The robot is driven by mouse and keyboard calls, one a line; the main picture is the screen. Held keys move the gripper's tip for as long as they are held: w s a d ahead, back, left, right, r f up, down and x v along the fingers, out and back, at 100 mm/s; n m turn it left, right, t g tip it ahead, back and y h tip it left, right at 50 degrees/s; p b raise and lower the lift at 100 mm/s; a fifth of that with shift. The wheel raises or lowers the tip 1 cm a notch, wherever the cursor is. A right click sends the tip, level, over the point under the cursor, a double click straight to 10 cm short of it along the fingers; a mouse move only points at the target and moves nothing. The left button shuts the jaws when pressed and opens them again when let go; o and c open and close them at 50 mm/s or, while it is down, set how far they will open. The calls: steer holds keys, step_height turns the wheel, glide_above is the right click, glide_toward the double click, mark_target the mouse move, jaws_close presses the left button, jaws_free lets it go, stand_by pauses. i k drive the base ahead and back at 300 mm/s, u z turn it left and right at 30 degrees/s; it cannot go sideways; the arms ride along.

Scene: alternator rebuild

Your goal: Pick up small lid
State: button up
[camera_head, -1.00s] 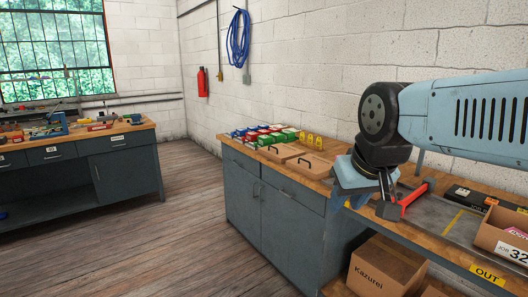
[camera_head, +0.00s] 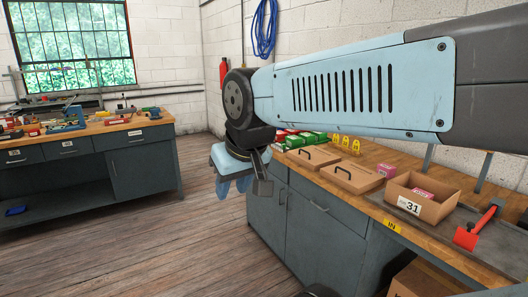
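Two flat brown cardboard lids with black handles lie side by side on the wooden bench top. The farther lid (camera_head: 313,158) looks a little smaller, but distance makes the sizes hard to compare. The nearer lid (camera_head: 350,177) lies to its right. My gripper (camera_head: 233,188) hangs with its blue fingers pointing down, left of both lids and seemingly in front of the cabinet. Its fingertips look apart, with nothing visible between them.
An open cardboard box marked 31 (camera_head: 422,198) holds a pink packet, right of the lids. Red and green boxes (camera_head: 302,138) and yellow markers (camera_head: 346,142) stand behind. A red-headed tool (camera_head: 468,238) lies on the grey mat. Another workbench (camera_head: 93,160) stands left; floor between is clear.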

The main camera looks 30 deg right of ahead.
mark_target(314, 157)
steer(key=i, duration=1.05)
steer(key=z, duration=0.75)
steer(key=i, duration=0.8)
steer(key=z, duration=0.55)
steer(key=k, duration=0.8)
steer(key=z, duration=0.2)
steer(key=i, duration=0.8)
steer(key=u, duration=0.15)
